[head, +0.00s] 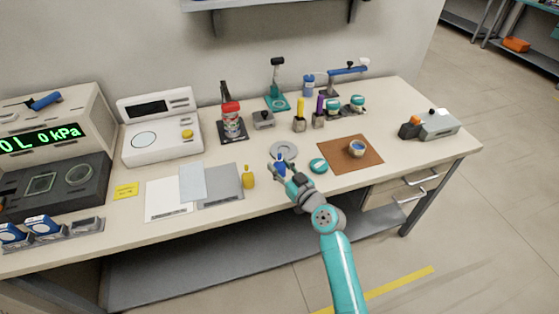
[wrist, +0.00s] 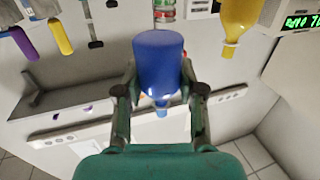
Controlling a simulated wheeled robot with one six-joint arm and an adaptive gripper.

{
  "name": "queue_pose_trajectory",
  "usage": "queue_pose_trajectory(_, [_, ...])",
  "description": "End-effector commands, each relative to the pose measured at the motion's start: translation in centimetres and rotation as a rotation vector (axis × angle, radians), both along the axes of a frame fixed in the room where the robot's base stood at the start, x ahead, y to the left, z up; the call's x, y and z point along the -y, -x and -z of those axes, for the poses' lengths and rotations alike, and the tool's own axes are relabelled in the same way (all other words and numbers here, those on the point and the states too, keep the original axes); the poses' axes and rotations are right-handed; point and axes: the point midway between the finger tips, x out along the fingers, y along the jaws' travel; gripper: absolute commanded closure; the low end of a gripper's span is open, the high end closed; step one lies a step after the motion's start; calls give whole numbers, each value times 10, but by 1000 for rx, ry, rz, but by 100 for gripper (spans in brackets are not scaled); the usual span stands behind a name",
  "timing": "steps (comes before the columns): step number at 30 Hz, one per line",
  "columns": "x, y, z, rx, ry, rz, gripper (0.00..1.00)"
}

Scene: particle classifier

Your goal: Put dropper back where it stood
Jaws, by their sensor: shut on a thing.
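My gripper (head: 281,170) is shut on a blue dropper (head: 280,161) above the front middle of the bench. In the wrist view the blue dropper (wrist: 160,62) sits between the two fingers (wrist: 160,85), with its wide body toward the top of the picture and its narrow nozzle toward the bottom. A yellow bottle of similar shape (head: 248,177) stands on the bench to the left; it also shows in the wrist view (wrist: 240,25). A grey ring-shaped plate (head: 284,150) lies just behind my gripper. The gap between dropper and bench is hard to tell.
A teal-lidded round container (head: 318,165) is close to the right of my gripper. A brown mat (head: 343,161) holds a small blue-filled cup (head: 357,148). Yellow (head: 299,116) and purple (head: 319,112) upright handles stand behind. Grey sheets (head: 221,186) lie left.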

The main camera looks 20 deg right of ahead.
Motion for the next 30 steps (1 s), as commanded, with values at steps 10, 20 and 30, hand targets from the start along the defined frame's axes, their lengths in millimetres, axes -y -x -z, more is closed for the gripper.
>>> queue_pose_trajectory(10, [0,0,28,-2,-2,0,96])
queue_pose_trajectory(20, [0,0,42,1,1,1,96])
queue_pose_trajectory(30, [0,0,45,0,0,1,57])
